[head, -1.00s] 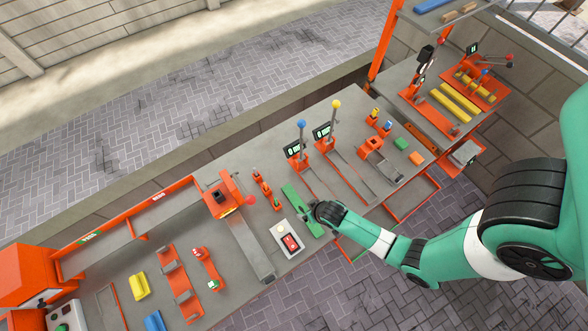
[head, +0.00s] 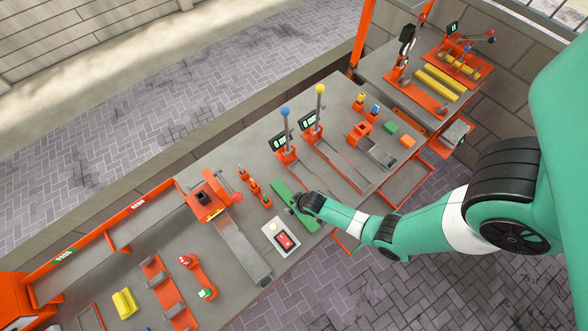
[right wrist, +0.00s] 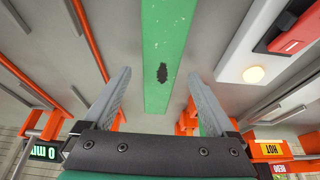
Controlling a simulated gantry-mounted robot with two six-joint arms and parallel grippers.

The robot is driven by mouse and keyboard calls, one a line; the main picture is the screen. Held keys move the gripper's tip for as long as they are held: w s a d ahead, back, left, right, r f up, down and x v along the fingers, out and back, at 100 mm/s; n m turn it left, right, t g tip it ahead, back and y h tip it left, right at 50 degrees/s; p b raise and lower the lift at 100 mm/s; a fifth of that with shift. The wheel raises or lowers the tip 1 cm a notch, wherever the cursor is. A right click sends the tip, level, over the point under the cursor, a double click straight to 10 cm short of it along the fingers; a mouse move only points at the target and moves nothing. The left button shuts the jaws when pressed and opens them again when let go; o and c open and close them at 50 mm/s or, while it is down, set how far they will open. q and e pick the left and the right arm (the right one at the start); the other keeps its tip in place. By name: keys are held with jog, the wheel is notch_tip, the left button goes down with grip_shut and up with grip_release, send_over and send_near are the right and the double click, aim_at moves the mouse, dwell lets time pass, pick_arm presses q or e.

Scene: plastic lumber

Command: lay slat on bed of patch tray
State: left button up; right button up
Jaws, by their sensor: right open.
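The green slat (head: 281,192) lies flat on the grey bench, beside a white box with a red switch. It also shows in the right wrist view (right wrist: 168,35), running lengthwise with a dark ragged spot on its top. My right gripper (head: 297,206) is over the slat and hides part of it in the head view. In the right wrist view its two fingers (right wrist: 160,82) stand apart, one on each side of the slat, with nothing clamped. I cannot tell for certain which fixture is the patch tray. My left gripper is not in view.
The white switch box (head: 281,239) stands close to the slat. Two upright levers with blue (head: 285,111) and yellow (head: 320,89) knobs stand behind it. An orange press (head: 208,200) with a grey channel is to the left. A yellow block (head: 124,303) lies farther left.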

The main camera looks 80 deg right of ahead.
jog(key=shift+w+d+f, duration=0.15)
jog(key=shift+w+f, duration=0.05)
jog(key=shift+f, duration=0.45)
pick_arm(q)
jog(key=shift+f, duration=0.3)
pick_arm(e)
jog(key=shift+c, duration=0.3)
grip_shut()
jog(key=shift+r, duration=0.1)
